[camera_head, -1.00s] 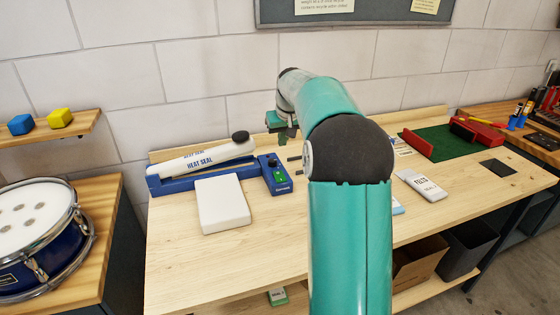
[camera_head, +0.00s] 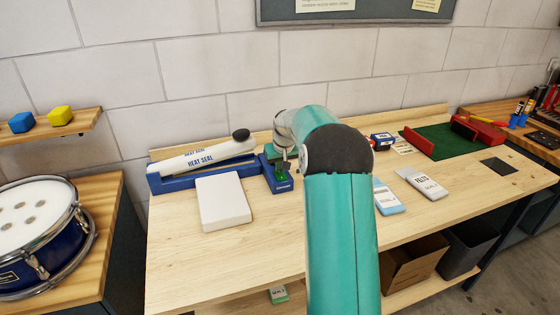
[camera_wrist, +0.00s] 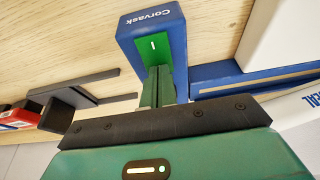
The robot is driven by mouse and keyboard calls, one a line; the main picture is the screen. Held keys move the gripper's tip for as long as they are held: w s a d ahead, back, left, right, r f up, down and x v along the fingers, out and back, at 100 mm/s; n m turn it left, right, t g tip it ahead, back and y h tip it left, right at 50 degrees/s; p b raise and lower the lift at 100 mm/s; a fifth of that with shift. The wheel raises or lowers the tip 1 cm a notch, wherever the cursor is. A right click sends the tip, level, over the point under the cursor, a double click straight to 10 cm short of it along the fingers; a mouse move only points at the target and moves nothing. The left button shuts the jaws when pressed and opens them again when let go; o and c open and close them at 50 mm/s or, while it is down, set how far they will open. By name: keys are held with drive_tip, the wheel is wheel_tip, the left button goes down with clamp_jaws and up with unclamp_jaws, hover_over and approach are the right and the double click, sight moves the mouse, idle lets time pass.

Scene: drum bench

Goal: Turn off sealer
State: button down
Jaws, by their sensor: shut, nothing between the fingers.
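The heat sealer (camera_head: 202,160) has a blue base and a white arm marked HEAT SEAL, tilted up at its black-knobbed right end. Its blue control box (camera_head: 283,187) stands at its right end. In the wrist view, the box (camera_wrist: 180,62) is marked Corvask and carries a green rocker switch (camera_wrist: 152,45) with a white bar. My gripper (camera_head: 283,170) is shut and empty, just above the box. In the wrist view, the shut fingers (camera_wrist: 158,75) point at the switch and hide its lower part. I cannot tell whether they touch it.
A white block (camera_head: 222,202) lies in front of the sealer. Pouches, one marked FELTS (camera_head: 421,182), and a green mat (camera_head: 440,142) with a red holder lie to the right. A drum (camera_head: 38,235) stands at left. The bench front is clear.

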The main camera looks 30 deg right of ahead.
drive_tip(key=shift+w+f, duration=0.1)
drive_tip(key=shift+f, duration=0.25)
idle(0.3)
drive_tip(key=shift+s+a, duration=0.15)
drive_tip(key=shift+s, duration=0.7)
drive_tip(key=shift+r, duration=0.15)
drive_tip(key=v, duration=1.3)
drive_tip(key=shift+r, duration=0.4)
drive_tip(key=shift+s, duration=0.1)
